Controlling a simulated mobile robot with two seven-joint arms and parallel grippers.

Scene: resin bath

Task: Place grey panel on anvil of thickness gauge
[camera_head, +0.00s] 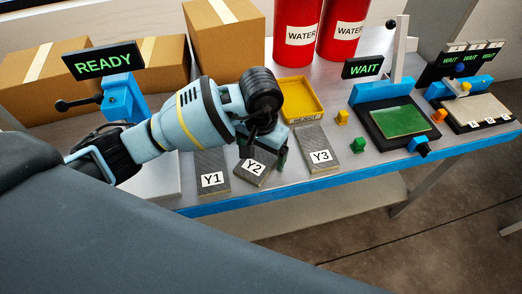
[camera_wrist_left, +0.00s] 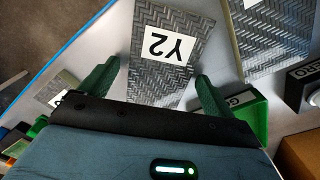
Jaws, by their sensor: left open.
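Three grey woven-pattern panels lie along the table's front: Y1 (camera_head: 212,172), Y2 (camera_head: 253,174) and Y3 (camera_head: 318,150). My left gripper (camera_head: 264,152) is above Y2, pointing down. In the left wrist view, Y2 (camera_wrist_left: 160,75) shows between the two spread green fingers (camera_wrist_left: 152,88); I cannot tell whether they touch it. Y1 (camera_wrist_left: 268,38) is beside it there. A blue device with a black lever (camera_head: 120,98) and a READY display (camera_head: 103,60) stands at left, apparently the thickness gauge; its anvil is not clearly visible, with my arm in front.
A yellow tray (camera_head: 318,100), yellow block (camera_head: 342,117) and green block (camera_head: 357,145) are nearby. A WAIT station with a green plate (camera_head: 402,121) and another station (camera_head: 480,108) stand at right. Cardboard boxes (camera_head: 230,40) and red WATER drums (camera_head: 297,15) are behind.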

